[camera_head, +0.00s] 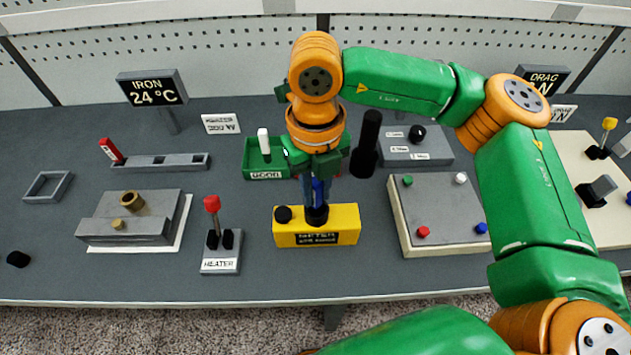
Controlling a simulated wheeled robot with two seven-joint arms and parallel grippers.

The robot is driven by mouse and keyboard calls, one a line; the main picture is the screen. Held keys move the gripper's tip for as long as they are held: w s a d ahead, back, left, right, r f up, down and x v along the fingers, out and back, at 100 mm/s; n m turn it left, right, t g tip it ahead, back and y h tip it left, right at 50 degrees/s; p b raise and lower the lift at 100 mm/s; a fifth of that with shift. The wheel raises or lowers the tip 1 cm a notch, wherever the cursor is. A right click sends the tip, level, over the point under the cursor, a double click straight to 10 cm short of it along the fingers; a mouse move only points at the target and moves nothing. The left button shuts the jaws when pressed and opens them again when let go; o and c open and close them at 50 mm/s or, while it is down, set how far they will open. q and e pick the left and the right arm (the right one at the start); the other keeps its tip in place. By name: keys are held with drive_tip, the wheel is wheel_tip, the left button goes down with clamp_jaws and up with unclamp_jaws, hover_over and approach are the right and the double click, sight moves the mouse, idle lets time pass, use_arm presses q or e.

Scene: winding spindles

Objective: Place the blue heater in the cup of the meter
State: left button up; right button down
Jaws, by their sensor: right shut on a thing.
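The yellow meter (344,222) sits near the front of the table, its label facing me. Its dark cup (317,216) stands on top, right of a black knob (283,214). My right gripper (317,182) points down straight above the cup, shut on the blue heater (318,191). The heater is upright, its lower end at the cup's mouth. I cannot tell how far inside it is, as the fingers and cup rim hide parts of it. My left gripper is not in view.
A heater stand (221,266) with a red-topped lever is left of the meter. A green tray (263,172) and a black cylinder (366,145) stand behind. A grey board with coloured pegs (440,215) is right. Table in front of the meter is clear.

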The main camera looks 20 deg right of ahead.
drive_tip(key=shift+f, duration=0.2)
drive_tip(key=shift+d, duration=0.15)
drive_tip(key=shift+f+b, duration=0.3)
drive_tip(key=shift+b, duration=0.15)
drive_tip(key=c, duration=0.8)
unclamp_jaws()
drive_tip(key=shift+r, duration=0.15)
drive_tip(key=shift+o, duration=0.2)
drive_tip(key=shift+r, duration=0.4)
wheel_tip(320, 180, up, 6)
drive_tip(key=shift+b, duration=0.35)
wheel_tip(320, 180, up, 6)
drive_tip(key=shift+f+p, duration=0.2)
drive_tip(key=shift+p, duration=0.2)
